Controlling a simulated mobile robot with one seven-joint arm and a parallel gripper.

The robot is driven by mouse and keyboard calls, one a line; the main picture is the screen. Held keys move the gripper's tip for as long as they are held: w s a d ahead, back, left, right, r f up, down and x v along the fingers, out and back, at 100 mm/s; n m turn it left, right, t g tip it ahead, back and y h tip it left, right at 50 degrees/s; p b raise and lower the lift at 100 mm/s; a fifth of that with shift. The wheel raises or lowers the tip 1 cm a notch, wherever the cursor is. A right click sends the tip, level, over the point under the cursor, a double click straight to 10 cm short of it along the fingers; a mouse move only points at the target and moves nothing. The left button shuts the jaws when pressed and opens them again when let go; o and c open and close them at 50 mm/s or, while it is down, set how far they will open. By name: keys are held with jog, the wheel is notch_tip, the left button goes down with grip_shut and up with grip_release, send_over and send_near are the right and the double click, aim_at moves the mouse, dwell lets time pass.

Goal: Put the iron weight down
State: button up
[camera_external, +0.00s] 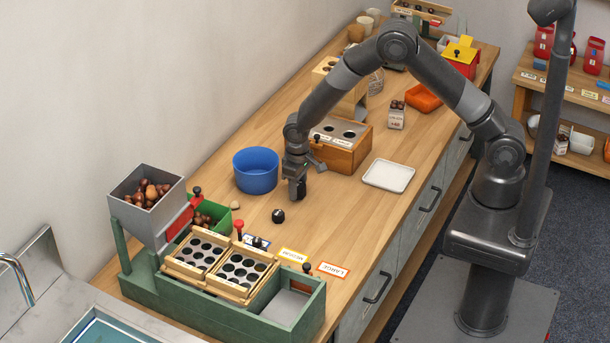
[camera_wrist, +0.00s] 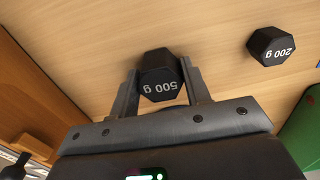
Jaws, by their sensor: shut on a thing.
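My gripper (camera_wrist: 160,85) is shut on a black hexagonal iron weight marked 500 g (camera_wrist: 158,75), held between its two fingers in the wrist view. In the external view my gripper (camera_external: 297,192) points down close over the wooden counter, right of the blue bowl. I cannot tell whether the held weight touches the counter. A second black weight marked 200 g (camera_wrist: 271,46) stands apart on the counter. It also shows in the external view (camera_external: 278,216), just in front of my gripper.
A blue bowl (camera_external: 256,170) stands left of my gripper. A wooden box with round holes (camera_external: 341,158) is behind it, and a white tray (camera_external: 388,175) lies to the right. The green sorter (camera_external: 172,291) fills the counter's near end. Bare counter (camera_external: 335,208) lies right of my gripper.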

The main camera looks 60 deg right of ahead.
jog(key=shift+f, duration=0.15)
jog(key=o, duration=1.4)
jog(key=shift+c, duration=0.2)
